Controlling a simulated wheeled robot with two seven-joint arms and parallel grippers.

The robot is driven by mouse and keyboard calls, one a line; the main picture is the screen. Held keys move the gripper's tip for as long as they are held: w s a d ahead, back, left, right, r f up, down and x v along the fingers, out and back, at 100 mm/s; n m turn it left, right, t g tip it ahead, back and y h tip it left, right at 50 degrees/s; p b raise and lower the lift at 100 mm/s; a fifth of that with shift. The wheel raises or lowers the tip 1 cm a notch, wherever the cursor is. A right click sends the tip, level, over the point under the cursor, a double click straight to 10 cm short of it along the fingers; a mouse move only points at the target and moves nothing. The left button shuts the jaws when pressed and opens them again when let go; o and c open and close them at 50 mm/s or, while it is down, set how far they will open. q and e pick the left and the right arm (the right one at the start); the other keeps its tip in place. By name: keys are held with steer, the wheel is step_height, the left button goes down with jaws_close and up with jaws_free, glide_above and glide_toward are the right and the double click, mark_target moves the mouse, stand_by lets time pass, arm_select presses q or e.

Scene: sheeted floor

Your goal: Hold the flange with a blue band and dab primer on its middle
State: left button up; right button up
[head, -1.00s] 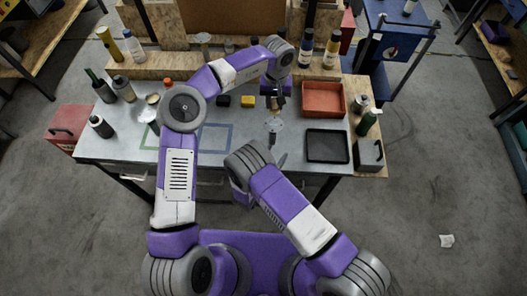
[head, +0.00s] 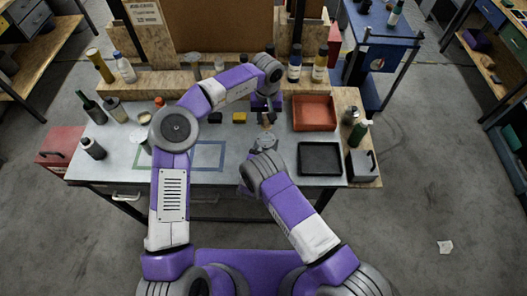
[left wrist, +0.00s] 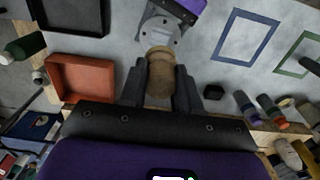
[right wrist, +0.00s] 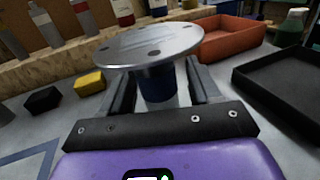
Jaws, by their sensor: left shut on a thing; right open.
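The grey flange (head: 264,142) stands on the metal bench in front of me, its flat disc with bolt holes facing up. In the right wrist view the flange (right wrist: 152,43) shows a blue band (right wrist: 157,83) around the neck under its disc. My right gripper (right wrist: 162,88) is open, its fingers on either side of that neck; I cannot tell if they touch it. My left gripper (left wrist: 160,78) is shut on a brown, wooden-looking tool (left wrist: 160,72), held close to the flange's far side. The tool's working tip is hidden, and I see no primer on the visible disc.
A red tray (head: 314,113) and a black tray (head: 320,158) lie to the right. Black and yellow blocks (head: 239,118) sit behind left. Bottles (head: 94,148) and a small cup (head: 143,119) stand at the left. A blue taped square (head: 208,156) is clear.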

steer(key=shift+w+d, duration=0.15)
steer(key=shift+w, duration=0.2)
steer(key=shift+c, duration=0.4)
jaws_close()
